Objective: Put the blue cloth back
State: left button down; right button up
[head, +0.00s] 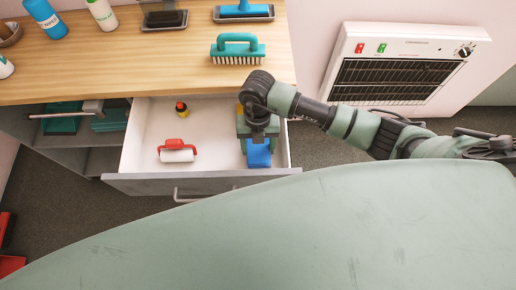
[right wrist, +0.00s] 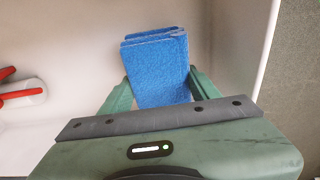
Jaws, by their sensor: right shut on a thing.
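The blue cloth (head: 259,155) is a folded, layered pad at the right side of the open white drawer (head: 213,130). My right gripper (head: 257,138) points down into the drawer and is shut on the cloth. In the right wrist view the cloth (right wrist: 158,68) stands out between the two green fingers, near the drawer's right wall. I cannot tell whether the cloth touches the drawer floor. My left gripper is not in view.
The drawer also holds a red-handled roller (head: 178,151) and a small dark bottle with a red cap (head: 181,108). A teal brush (head: 237,50) and bottles stand on the wooden counter (head: 150,65) above. A white heater (head: 400,68) is on the right wall.

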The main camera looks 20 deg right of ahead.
jog(key=shift+f, duration=1.3)
jog(key=o, duration=1.3)
jog(key=shift+f, duration=0.1)
jog(key=r, duration=0.4)
jog(key=w+r+b, duration=0.1)
jog(key=r, duration=0.7)
jog(key=shift+w+d+r+b, duration=0.1)
jog(key=shift+w+d+b, duration=0.15)
jog(key=shift+w+b, duration=0.1)
